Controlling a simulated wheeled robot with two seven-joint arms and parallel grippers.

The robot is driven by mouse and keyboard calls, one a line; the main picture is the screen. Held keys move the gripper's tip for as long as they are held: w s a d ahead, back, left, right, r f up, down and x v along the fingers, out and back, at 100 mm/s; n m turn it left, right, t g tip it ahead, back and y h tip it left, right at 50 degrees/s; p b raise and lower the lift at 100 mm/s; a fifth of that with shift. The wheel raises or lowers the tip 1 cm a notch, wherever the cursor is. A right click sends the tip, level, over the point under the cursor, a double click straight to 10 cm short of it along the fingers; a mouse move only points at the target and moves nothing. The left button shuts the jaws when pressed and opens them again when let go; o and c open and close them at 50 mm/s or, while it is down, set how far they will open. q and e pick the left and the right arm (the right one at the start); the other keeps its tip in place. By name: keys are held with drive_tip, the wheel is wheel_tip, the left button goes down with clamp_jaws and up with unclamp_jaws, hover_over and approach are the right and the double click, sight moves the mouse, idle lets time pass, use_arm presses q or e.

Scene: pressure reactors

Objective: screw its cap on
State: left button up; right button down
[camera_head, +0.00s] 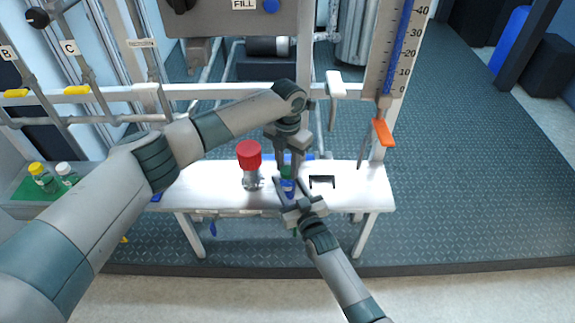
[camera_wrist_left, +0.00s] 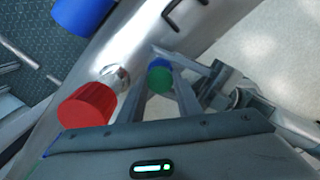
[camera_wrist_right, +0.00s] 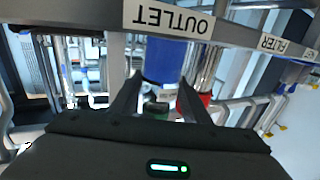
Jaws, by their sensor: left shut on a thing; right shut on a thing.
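My right gripper (camera_head: 288,188) comes from the front, lower down, and is shut on the bottle. In the right wrist view a green part (camera_wrist_right: 155,108) shows between the fingertips. I cannot tell whether cap and bottle are touching or threaded; the fingers hide the joint.
A red-topped metal fitting (camera_head: 249,155) stands close left of the bottle on the white bench (camera_head: 350,197). A black bracket (camera_head: 322,181) lies to the right. A green tray (camera_head: 40,193) with two capped bottles is far left. A gauge with an orange lever (camera_head: 383,132) hangs at right.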

use_arm(q)
drive_tip(key=o, duration=1)
drive_tip(key=shift+r, duration=0.1)
drive_tip(key=shift+r, duration=2.2)
drive_tip(key=shift+c, duration=0.3)
